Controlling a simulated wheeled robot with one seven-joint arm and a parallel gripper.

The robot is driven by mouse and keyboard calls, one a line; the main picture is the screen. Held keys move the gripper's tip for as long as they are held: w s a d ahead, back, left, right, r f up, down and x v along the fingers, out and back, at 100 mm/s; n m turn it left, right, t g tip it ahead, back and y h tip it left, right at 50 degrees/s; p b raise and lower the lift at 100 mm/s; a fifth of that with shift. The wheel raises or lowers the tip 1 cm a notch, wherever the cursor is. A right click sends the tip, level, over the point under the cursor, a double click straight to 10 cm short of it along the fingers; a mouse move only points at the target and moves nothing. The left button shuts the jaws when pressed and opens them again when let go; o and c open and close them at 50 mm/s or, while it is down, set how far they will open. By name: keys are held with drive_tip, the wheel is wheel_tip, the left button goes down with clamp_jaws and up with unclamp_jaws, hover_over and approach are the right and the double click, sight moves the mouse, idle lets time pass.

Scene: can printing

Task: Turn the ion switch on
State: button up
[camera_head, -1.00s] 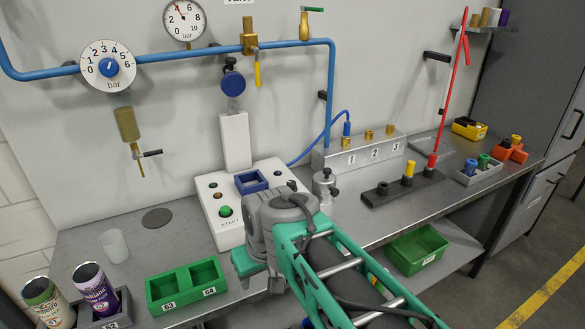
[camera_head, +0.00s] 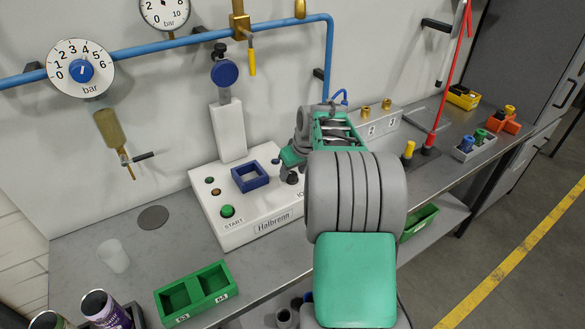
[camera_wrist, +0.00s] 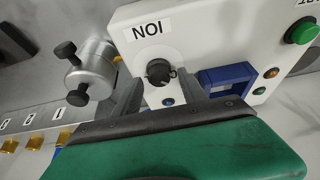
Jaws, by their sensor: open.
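The ion switch is a black round knob (camera_wrist: 160,71) beside the label "ION" (camera_wrist: 148,30) on a white control panel (camera_wrist: 240,20). In the head view the panel (camera_head: 208,205) is on the bench, and my arm hides much of its right end. My gripper (camera_wrist: 160,90) is open, its grey fingers reaching toward the knob from either side. I cannot tell whether they touch it. In the head view my gripper (camera_head: 292,165) is over the panel's right end.
A blue square frame (camera_head: 250,177) and a green START button (camera_head: 227,211) are on the panel left of my gripper. A silver fitting with black knobs (camera_wrist: 92,70) stands close by in the wrist view. A green tray (camera_head: 195,293) sits at the bench front.

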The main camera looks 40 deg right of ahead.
drive_tip(key=shift+w+f, duration=0.1)
drive_tip(key=shift+f, duration=0.1)
drive_tip(key=shift+c, duration=0.4)
clamp_jaws()
